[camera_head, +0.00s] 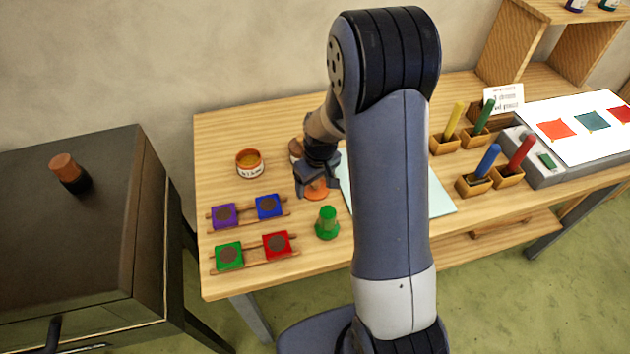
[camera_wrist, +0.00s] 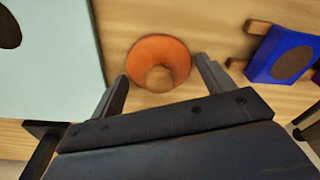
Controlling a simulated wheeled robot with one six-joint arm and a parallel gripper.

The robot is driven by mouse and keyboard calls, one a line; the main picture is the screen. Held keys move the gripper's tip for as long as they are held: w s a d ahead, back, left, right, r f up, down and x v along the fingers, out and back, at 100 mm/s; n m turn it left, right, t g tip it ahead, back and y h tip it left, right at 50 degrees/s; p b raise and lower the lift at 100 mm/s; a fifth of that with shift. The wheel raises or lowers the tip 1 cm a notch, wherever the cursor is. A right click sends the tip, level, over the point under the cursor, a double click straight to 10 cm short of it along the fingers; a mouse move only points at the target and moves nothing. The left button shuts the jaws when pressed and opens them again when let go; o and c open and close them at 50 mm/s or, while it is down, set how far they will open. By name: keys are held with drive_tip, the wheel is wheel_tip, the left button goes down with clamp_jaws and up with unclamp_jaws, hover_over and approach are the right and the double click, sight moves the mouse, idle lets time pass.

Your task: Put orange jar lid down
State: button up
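The orange jar lid (camera_wrist: 160,52) is a round orange disc with a tan knob. In the wrist view it appears to lie on the wooden table, knob towards me. In the head view the lid (camera_head: 317,193) shows partly below my gripper (camera_head: 314,182). My gripper (camera_wrist: 162,70) is open, its two fingers apart on either side of the lid with a visible gap to each. An open jar (camera_head: 249,168) with a white label and orange contents stands to the left on the table.
A green knobbed piece (camera_head: 327,222) stands close in front of the lid. Racks with purple, blue, green (camera_head: 229,256) and red blocks lie front left. A pale blue sheet (camera_wrist: 50,60) lies beside the lid. Another jar (camera_head: 295,148) is partly hidden behind my arm.

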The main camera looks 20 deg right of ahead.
sight(318, 186)
drive_tip(key=shift+o, duration=1.2)
drive_tip(key=shift+r+p, duration=0.3)
wheel_tip(318, 186, up, 12)
drive_tip(key=s+b, duration=0.1)
drive_tip(key=shift+s+d+f, duration=0.15)
drive_tip(key=shift+d, duration=0.15)
